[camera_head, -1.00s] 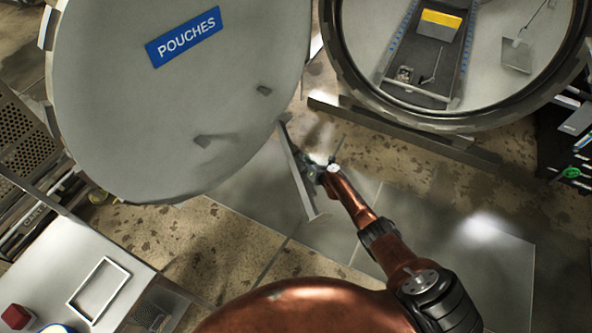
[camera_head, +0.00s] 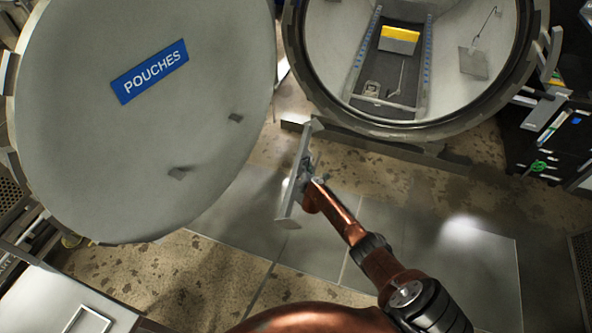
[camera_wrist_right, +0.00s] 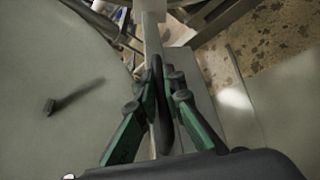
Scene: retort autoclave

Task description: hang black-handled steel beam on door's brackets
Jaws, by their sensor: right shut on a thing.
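The steel beam (camera_head: 292,190) is a grey bar with flat end plates. It hangs in the air to the right of the round door (camera_head: 140,130), apart from it in the head view. My right gripper (camera_head: 308,180) is shut on the beam's black handle (camera_wrist_right: 161,105) near its middle; the green-padded fingers close around the handle in the wrist view. The door carries a blue POUCHES label and two small brackets, an upper one (camera_head: 236,118) and a lower one (camera_head: 178,173). One bracket (camera_wrist_right: 49,106) also shows in the wrist view, left of the beam. My left gripper is not in view.
The open round vessel (camera_head: 400,125) stands at the back right, with a yellow-topped item (camera_head: 399,34) inside. A dark rack (camera_head: 545,130) is at the right edge. A pale table (camera_head: 50,305) is at lower left. The floor right of my arm is clear.

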